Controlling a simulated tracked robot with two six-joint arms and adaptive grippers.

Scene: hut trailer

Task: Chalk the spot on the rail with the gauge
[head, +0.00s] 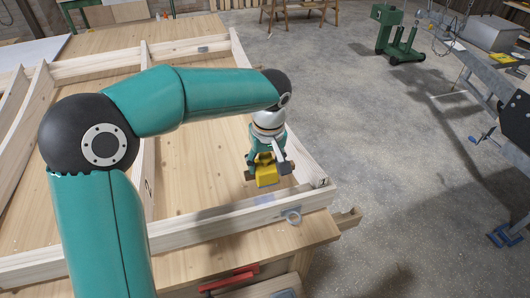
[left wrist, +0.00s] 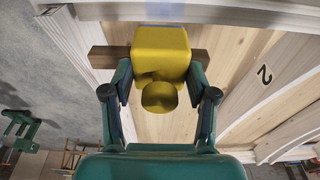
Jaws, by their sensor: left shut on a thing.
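My left gripper (head: 267,165) is shut on a yellow block with a brown wooden bar through it, which I take as the gauge (head: 266,176). In the left wrist view the gauge (left wrist: 160,52) sits between both fingers (left wrist: 160,92), its bar sticking out on both sides. It hangs inside the frame's near right corner, behind the front rail (head: 190,226) in the head view. I cannot tell its exact height. A faint bluish patch (head: 264,200) shows at the front rail near the gauge; a blue patch (left wrist: 164,10) also shows beyond it in the left wrist view. My right gripper is out of view.
The pale timber frame lies on a wooden bench (head: 205,258). A red tool (head: 230,279) is at the bench's front edge. A green machine (head: 392,35) stands behind on open concrete floor.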

